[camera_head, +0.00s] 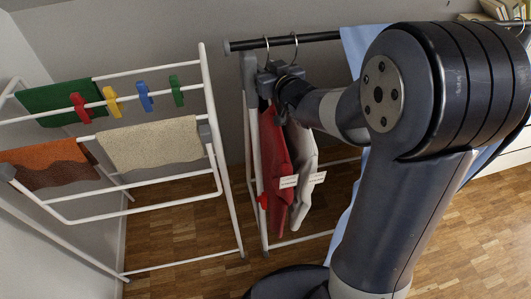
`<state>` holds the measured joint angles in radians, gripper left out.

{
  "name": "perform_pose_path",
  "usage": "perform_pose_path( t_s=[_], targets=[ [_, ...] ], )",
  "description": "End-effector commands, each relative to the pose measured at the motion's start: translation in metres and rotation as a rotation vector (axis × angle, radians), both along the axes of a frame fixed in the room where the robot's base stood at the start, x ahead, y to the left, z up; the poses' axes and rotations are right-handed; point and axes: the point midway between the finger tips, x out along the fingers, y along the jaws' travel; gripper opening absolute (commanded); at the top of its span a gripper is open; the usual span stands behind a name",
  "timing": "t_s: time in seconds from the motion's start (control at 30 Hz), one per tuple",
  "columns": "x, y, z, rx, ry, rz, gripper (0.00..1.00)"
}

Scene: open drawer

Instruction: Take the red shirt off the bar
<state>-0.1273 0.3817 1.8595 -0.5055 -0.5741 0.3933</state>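The red shirt (274,160) hangs below the dark bar (325,37) near the bar's left end. A pale grey shirt (301,170) hangs close beside it on the right. Two hanger hooks, a left one (267,44) and a right one (295,45), go over the bar. White tags show on the shirts. My gripper (272,76) is just below the bar, at the hangers and in front of the shirts' tops. It hides the hangers' shoulders. I cannot tell whether its fingers are open or closed on a hanger.
A white drying rack (207,90) with cloths and coloured pegs stands at the left. Light blue cloth (357,45) hangs right of the shirts, partly hidden by my arm. Wooden floor (185,225) between the racks is clear. Books (505,10) lie at the top right.

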Motion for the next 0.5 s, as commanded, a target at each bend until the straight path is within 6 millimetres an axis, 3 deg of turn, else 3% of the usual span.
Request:
perform_pose_path(
  t_s=[0.27,0.5],
  targets=[
    [0.0035,0.0017,-0.0003,0.000,0.000,0.000,0.23],
    [0.0034,0.0015,-0.0003,0.000,0.000,0.000,0.05]
  ],
)
